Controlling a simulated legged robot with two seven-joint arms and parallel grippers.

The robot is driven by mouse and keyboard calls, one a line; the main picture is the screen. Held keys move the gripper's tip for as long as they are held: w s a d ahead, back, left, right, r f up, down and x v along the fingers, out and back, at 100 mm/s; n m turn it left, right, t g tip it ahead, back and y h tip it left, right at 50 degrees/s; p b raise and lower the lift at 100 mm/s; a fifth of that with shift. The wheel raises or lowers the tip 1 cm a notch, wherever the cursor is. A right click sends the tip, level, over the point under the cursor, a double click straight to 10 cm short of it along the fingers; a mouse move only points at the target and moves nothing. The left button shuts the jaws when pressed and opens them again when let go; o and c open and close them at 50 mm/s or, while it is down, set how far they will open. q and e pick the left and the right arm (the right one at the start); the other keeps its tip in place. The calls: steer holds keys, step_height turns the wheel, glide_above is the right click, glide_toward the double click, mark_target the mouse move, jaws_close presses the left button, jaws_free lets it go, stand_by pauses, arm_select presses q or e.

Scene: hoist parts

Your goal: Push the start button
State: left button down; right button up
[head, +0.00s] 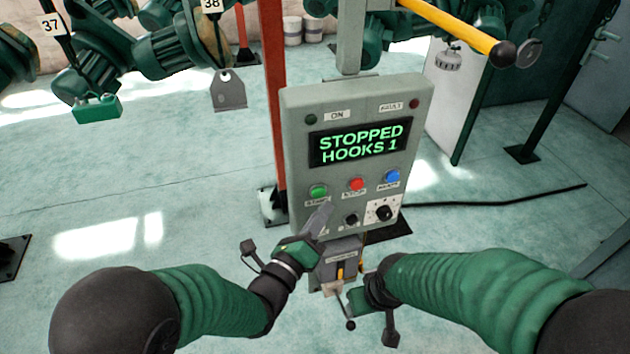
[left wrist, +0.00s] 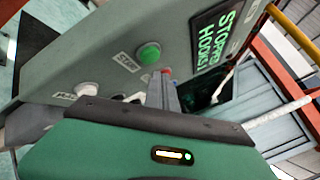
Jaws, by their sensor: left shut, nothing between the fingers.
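The grey control panel (head: 296,130) stands upright on a post, and its screen (head: 360,142) reads "STOPPED HOOKS 1". The green start button (head: 318,191) is at the left of the button row; it also shows in the left wrist view (left wrist: 149,53). My left gripper (head: 326,207) is shut and empty, its tips just below and right of the green button. In the left wrist view its fingers (left wrist: 163,88) lie beside the button, apart from it in the picture; the depth gap is unclear. My right gripper (head: 352,303) is low by the panel's post, its fingers hard to make out.
A red stop button (head: 357,184) and blue button (head: 392,177) sit right of the green one. A black knob (head: 384,212) is below them. A lower box (head: 338,252) with a yellow switch hangs under the panel. Green hoist parts (head: 160,55) hang at upper left.

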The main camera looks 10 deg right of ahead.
arm_select(q)
steer(key=shift+w+a, duration=0.1)
steer(key=shift+w, duration=0.25)
steer(key=shift+w, duration=0.15)
stand_by(0.5)
stand_by(1.2)
steer(key=shift+w+r+b, duration=0.1)
steer(key=shift+w+b, duration=0.2)
steer(key=shift+b, duration=0.15)
